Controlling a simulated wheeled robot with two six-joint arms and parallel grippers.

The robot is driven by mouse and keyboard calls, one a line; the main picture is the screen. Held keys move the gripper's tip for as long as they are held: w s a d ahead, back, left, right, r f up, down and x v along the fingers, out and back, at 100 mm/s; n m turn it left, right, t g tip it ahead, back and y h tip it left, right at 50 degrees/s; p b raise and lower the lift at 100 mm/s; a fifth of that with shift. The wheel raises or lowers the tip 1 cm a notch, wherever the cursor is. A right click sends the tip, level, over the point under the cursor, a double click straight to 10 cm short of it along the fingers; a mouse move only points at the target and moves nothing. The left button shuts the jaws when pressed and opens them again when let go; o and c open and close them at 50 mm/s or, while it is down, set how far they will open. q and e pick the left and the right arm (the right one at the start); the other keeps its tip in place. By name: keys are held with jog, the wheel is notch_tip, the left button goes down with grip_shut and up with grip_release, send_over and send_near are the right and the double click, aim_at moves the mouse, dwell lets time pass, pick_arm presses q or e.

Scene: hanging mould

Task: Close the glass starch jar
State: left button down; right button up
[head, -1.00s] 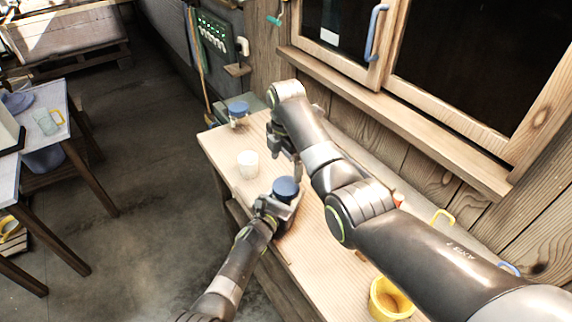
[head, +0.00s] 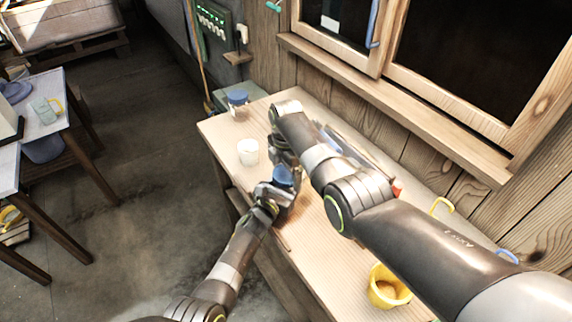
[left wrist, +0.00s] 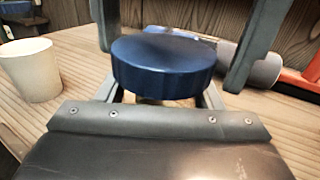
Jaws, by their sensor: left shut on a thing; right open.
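A round dark blue lid (left wrist: 163,66) fills the middle of the left wrist view, and it also shows in the head view (head: 283,177). My left gripper (head: 272,195) is shut on the jar under this lid, at the table's near edge. The jar's body is almost wholly hidden, and I cannot tell how tightly the lid sits. My right gripper (head: 283,163) is open just above, coming down from over the table. In the left wrist view its dark fingers stand on either side of the lid, with gaps showing.
A white cup (head: 248,152) stands just left of the grippers. A yellow bucket (head: 388,289) stands nearer. The wooden wall and window sill (head: 400,115) bound the table on the right.

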jog(key=c, duration=1)
jog(key=shift+m, duration=1.7)
jog(key=o, duration=1.1)
jog(key=shift+r, duration=2.2)
jog(key=shift+r, duration=0.1)
jog(key=shift+c, duration=0.5)
